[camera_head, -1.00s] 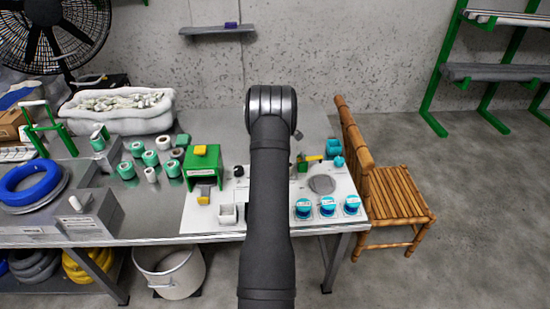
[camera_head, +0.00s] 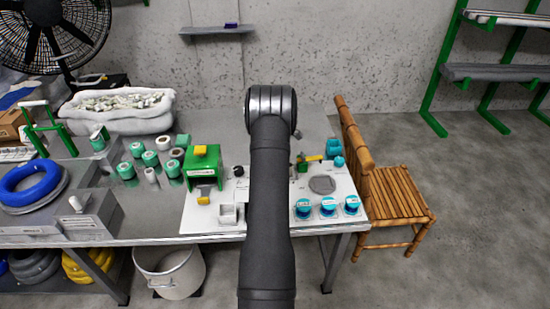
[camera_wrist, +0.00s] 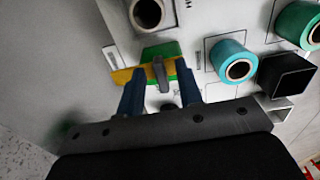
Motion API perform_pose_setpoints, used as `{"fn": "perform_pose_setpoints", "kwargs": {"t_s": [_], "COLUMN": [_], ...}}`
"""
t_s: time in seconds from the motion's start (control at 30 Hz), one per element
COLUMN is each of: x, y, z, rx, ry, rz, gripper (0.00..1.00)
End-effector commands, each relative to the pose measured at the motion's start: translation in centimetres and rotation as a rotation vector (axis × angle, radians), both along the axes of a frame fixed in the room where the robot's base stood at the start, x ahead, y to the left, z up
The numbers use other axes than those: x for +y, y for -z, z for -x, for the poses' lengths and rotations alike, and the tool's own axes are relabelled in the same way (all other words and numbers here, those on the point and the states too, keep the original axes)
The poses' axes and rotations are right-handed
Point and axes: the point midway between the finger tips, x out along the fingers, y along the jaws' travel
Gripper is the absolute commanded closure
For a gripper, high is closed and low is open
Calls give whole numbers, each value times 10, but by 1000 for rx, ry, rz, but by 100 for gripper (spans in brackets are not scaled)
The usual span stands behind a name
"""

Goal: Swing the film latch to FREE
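A yellow bar (camera_wrist: 122,76) with a green block (camera_wrist: 172,48) and a short grey upright peg (camera_wrist: 160,74) lies just ahead of my gripper in the wrist view. I take it to be the film latch; its lettering is too small to read. My gripper (camera_wrist: 158,84) is open, with one dark blue finger on each side of the peg. I cannot tell whether either finger touches it. In the head view a small yellow and green part (camera_head: 312,158) shows beside my arm, which hides the gripper there.
The white board (camera_head: 284,205) carries several teal spools (camera_head: 328,206), a grey disc (camera_head: 322,184) and a green box (camera_head: 203,166) with yellow parts. In the wrist view a teal spool (camera_wrist: 232,61) and a dark box (camera_wrist: 286,75) stand right of the fingers.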

Motion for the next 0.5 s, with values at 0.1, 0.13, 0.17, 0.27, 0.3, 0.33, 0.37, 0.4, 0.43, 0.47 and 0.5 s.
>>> {"fn": "perform_pose_setpoints", "kwargs": {"t_s": [0.1, 0.13, 0.17, 0.27, 0.3, 0.33, 0.37, 0.4, 0.43, 0.47, 0.5], "x": [0, 0, 0, 0, 0, 0, 0, 0, 0, 0, 0], "y": [-14, -19, -25, -48, -58, -66, -73, -83, -91, -98, -108], "z": [-1, -1, -1, -1, -1, -1, -1, -1, -1, -1, -1], "rx": [-3, -3, -4, -5, -5, -5, -5, -4, -5, -5, -5], "ry": [0, 0, 0, 0, 0, 0, 0, 0, 0, 0, 0], "rz": [0, 0, 0, 1, 1, 1, 1, 0, 1, 1, 1], "gripper": [67, 67, 67, 67, 67, 67, 67, 67, 67, 67, 67]}}
